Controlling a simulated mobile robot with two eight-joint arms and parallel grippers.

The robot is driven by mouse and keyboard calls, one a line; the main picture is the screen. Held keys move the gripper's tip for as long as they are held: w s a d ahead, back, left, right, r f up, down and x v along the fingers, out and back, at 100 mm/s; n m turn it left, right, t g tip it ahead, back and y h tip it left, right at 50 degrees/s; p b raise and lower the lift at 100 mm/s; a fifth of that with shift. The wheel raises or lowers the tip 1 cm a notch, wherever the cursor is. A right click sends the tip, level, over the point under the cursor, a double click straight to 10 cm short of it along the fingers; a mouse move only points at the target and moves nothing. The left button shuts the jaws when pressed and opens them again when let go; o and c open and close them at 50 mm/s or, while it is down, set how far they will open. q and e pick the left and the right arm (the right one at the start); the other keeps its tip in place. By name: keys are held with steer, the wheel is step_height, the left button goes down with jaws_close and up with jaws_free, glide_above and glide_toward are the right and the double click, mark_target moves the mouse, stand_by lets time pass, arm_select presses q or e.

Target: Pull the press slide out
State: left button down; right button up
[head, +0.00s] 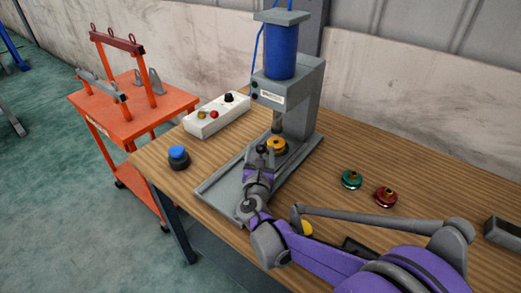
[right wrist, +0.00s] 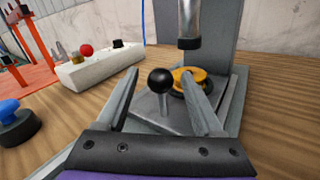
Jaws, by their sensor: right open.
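The press (head: 295,90) stands on the wooden table, with a blue cylinder on top and a ram pointing down. Its grey slide (right wrist: 150,106) carries a black ball knob (right wrist: 160,81) on a short post. An orange round part (head: 276,145) sits on a dark seat on the slide, under the ram (right wrist: 189,25). My right gripper (right wrist: 163,85) is open, its fingers on either side of the knob with gaps on both sides. In the head view the right gripper (head: 262,154) is over the press base. My left gripper is not in view.
A white control box (head: 217,116) and a blue-topped button (head: 178,156) are left of the press. Green (head: 351,180) and red (head: 385,196) round parts lie to the right. An orange cart (head: 135,115) stands beyond the table's left edge.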

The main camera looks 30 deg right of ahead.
steer(key=shift+w+d, duration=0.3)
steer(key=shift+w, duration=0.1)
jaws_close()
stand_by(1.3)
